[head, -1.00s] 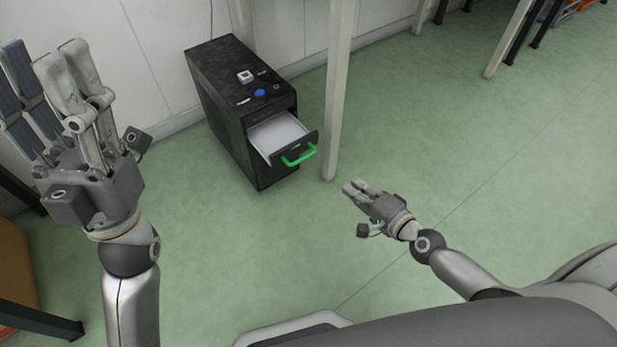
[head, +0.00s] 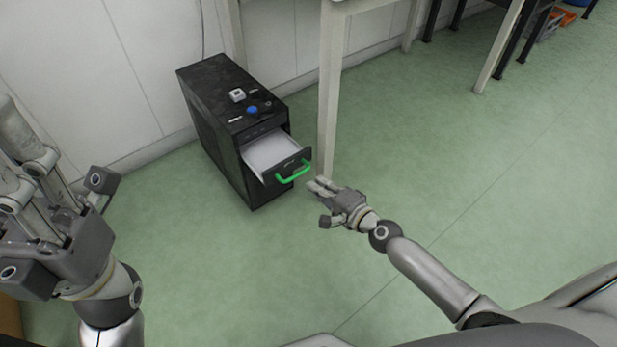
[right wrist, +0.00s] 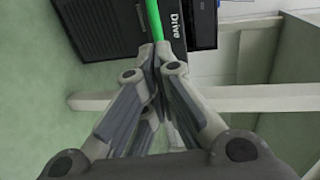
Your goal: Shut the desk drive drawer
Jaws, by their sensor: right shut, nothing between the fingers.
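The drive drawer (head: 270,150) sticks out of the front of the black computer-like tower (head: 213,112). Its inside is white and looks empty. A green handle (head: 293,176) is on its black front. In the right wrist view the handle (right wrist: 154,18) shows just beyond my fingertips, beside a black panel lettered "Drive" (right wrist: 173,30). My right gripper (head: 315,186) is shut and empty, close to the right of the handle; I cannot tell whether they touch.
A pale table leg (head: 328,110) stands just right of the tower, behind my right gripper. A white button (head: 237,95) and a blue button (head: 252,110) are on the tower's top. The wall is behind it. Green floor (head: 240,260) is open in front.

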